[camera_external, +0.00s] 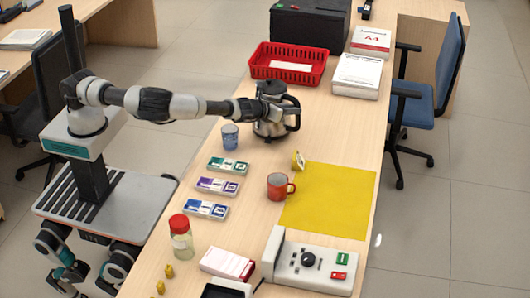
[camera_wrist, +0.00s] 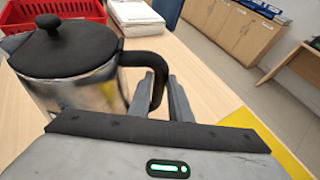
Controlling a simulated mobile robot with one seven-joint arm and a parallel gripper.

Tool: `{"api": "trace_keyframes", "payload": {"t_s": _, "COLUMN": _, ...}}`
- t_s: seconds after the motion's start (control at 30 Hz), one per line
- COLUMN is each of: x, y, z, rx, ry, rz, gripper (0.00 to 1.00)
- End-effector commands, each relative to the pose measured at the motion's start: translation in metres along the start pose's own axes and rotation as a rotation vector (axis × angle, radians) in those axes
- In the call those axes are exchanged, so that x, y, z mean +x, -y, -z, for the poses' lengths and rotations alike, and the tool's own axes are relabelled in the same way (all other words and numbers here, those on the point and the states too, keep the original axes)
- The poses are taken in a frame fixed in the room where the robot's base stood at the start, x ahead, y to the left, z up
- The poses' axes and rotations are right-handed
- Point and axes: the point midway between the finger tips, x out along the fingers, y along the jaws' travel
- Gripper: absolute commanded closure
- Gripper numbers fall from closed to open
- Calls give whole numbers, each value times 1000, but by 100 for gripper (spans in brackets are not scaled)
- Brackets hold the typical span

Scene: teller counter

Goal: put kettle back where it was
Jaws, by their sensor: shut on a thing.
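The kettle (camera_external: 270,126) is a steel pot with a black lid and black handle, upright at the middle of the counter (camera_external: 244,262). It also fills the left of the wrist view (camera_wrist: 75,80). My gripper (camera_wrist: 166,95) is shut on the kettle's black handle, seen at the right of the kettle's body. In the external view, my arm reaches in from the left and its end overlaps the kettle, hiding part of it. I cannot tell whether the kettle's base touches the counter.
A blue cup (camera_external: 230,136) stands just left of the kettle. A red basket (camera_external: 262,70) and paper stacks (camera_external: 357,75) lie behind. A red mug (camera_external: 277,188), a small yellow item (camera_external: 298,160) and a yellow mat (camera_external: 335,200) are in front. Several card packs (camera_external: 217,186) lie at the left.

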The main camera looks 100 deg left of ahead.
Motion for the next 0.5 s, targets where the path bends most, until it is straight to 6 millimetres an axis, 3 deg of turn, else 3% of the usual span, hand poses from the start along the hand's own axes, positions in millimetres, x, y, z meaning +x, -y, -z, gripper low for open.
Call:
{"api": "trace_keyframes", "payload": {"t_s": 0.47, "x": 6, "y": 0, "z": 10, "rx": 2, "ry": 8, "rz": 4, "gripper": 100}}
{"api": "trace_keyframes", "payload": {"t_s": 0.5, "x": 6, "y": -1, "z": 14, "rx": -1, "ry": 1, "rz": 1, "gripper": 75}}
